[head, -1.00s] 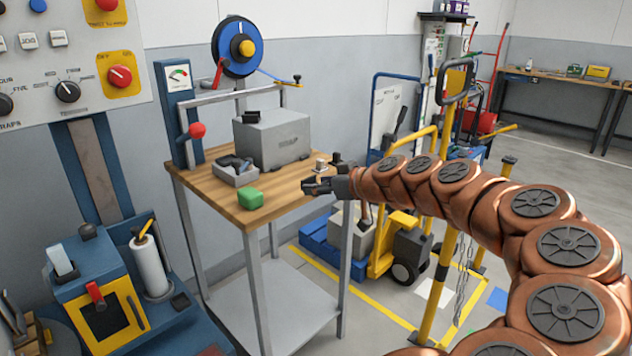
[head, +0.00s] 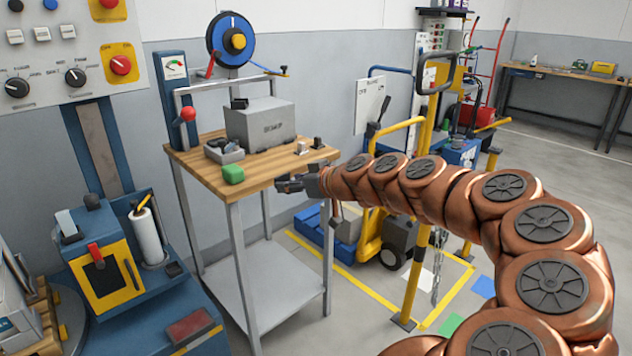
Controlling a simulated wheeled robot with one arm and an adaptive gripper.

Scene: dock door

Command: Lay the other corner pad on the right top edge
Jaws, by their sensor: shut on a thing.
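A grey box (head: 261,123) stands on the wooden-topped table (head: 207,172). A small black corner pad (head: 239,103) sits on its left top edge. The right top edge looks bare. My gripper (head: 284,185) is at the table's front right edge, in front of the box and lower than its top. It is shut on a small dark thing, seemingly the other corner pad, which is hard to tell from the dark fingers.
A grey tray (head: 224,153) with a dark tool and a green block (head: 233,174) lie left on the table. Two small fittings (head: 301,148) (head: 318,143) stand right of the box. A metal frame with a strap reel (head: 233,44) rises behind. A yellow post (head: 417,270) stands to the right.

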